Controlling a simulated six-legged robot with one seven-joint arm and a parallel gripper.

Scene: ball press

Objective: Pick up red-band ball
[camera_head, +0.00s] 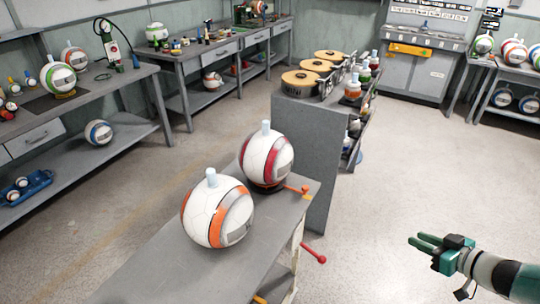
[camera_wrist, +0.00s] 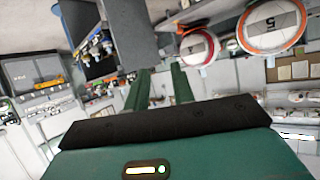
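The red-band ball (camera_head: 258,156) is white with a red band, a grey patch and a pale blue peg on top. It sits on the grey bench (camera_head: 170,272) behind the orange-band ball (camera_head: 203,220), which looks alike but for its orange band. My gripper (camera_head: 414,241) is right of the bench, well apart from both balls. In the wrist view my gripper (camera_wrist: 159,76) has its two green fingers apart with nothing between them. The red-band ball (camera_wrist: 196,48) shows there right of the fingertips, with the orange-band ball (camera_wrist: 272,26) farther right.
A tall grey panel (camera_head: 305,140) stands behind the bench, beside a shelf of bottles. A red-knobbed lever (camera_head: 319,258) and an orange-ended one (camera_head: 304,189) stick out at the bench's right side. Workbenches with other balls line the walls. The floor (camera_head: 385,200) around my gripper is clear.

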